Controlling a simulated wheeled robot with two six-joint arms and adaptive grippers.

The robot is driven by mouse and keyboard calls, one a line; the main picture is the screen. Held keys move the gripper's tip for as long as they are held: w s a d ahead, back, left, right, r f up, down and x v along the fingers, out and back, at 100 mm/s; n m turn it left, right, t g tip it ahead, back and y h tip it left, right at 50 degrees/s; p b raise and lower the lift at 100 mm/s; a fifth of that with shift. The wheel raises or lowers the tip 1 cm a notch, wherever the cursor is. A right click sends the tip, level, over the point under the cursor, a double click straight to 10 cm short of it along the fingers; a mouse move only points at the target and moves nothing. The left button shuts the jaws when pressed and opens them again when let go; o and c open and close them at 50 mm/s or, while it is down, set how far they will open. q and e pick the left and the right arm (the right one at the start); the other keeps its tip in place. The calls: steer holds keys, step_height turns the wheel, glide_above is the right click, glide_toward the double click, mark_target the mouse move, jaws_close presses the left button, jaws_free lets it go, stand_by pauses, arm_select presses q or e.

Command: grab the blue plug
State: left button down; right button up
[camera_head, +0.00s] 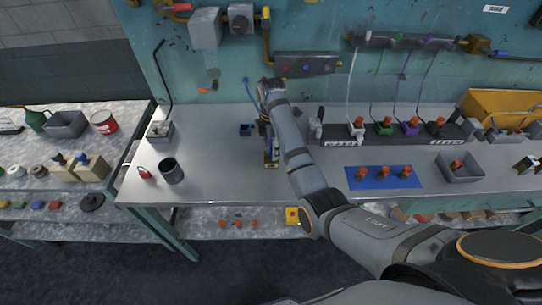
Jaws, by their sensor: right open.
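My right gripper (271,157) points down over the middle of the steel workbench (225,180), partly hidden beside my own forearm. It is open. A small blue piece (273,144) shows right at the gripper; it is too small to tell whether this is the blue plug or whether it lies between the fingers. A thin blue line (248,88) runs down from the wall toward my wrist. A small dark blue block (247,129) sits on the bench just left of the gripper. My left gripper is not in view.
Right of my arm, a black strip (340,132) holds white, green, purple and black plugs with cables. A blue mat (405,183) carries orange-topped pieces, with a grey bin (470,174) beside it. A dark cup (172,172) stands at left. The bench between cup and gripper is clear.

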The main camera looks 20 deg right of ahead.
steer(key=shift+f, duration=0.1)
jaws_close()
stand_by(0.4)
